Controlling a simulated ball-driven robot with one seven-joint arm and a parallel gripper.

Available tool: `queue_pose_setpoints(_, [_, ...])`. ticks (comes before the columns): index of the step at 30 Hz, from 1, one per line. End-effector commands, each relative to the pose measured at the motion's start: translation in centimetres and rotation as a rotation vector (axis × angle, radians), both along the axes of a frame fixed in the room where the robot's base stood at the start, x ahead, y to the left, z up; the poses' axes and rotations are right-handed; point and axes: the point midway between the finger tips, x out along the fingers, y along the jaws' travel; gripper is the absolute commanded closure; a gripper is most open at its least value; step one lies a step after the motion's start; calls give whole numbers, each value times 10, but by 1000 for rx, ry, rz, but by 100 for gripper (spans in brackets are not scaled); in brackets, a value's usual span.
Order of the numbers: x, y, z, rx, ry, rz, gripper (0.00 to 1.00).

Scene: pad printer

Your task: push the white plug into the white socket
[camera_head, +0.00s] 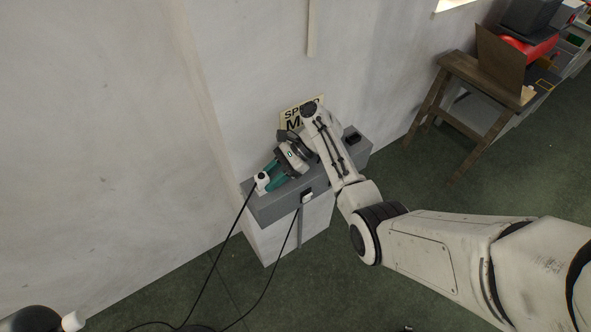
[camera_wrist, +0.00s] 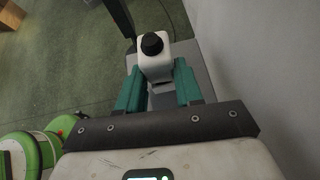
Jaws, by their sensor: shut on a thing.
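My gripper (camera_head: 270,180) has teal fingers and is over the left end of a grey ledge against the wall. It is shut on the white plug (camera_head: 262,180), a small white body with a black round cap. In the wrist view the plug (camera_wrist: 153,67) sits between the fingertips (camera_wrist: 156,84). A black cable runs down from the plug's end to the floor. I cannot make out a white socket for certain; the plug and fingers cover part of the ledge. A small white fitting (camera_head: 306,197) with its own cable is on the ledge's front side.
The grey ledge (camera_head: 262,212) tops a white block at the wall. A black piece (camera_head: 352,135) is at its right end, and a sign (camera_head: 290,108) is behind my gripper. Black cables lie on the green floor. A wooden bench (camera_head: 465,72) stands at the upper right.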

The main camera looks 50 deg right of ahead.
Motion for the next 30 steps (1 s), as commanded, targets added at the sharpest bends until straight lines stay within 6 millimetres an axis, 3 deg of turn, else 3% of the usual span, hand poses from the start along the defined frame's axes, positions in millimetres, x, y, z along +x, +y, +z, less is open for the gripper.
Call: queue_pose_setpoints(30, [0,0,49,1,-1,1,100])
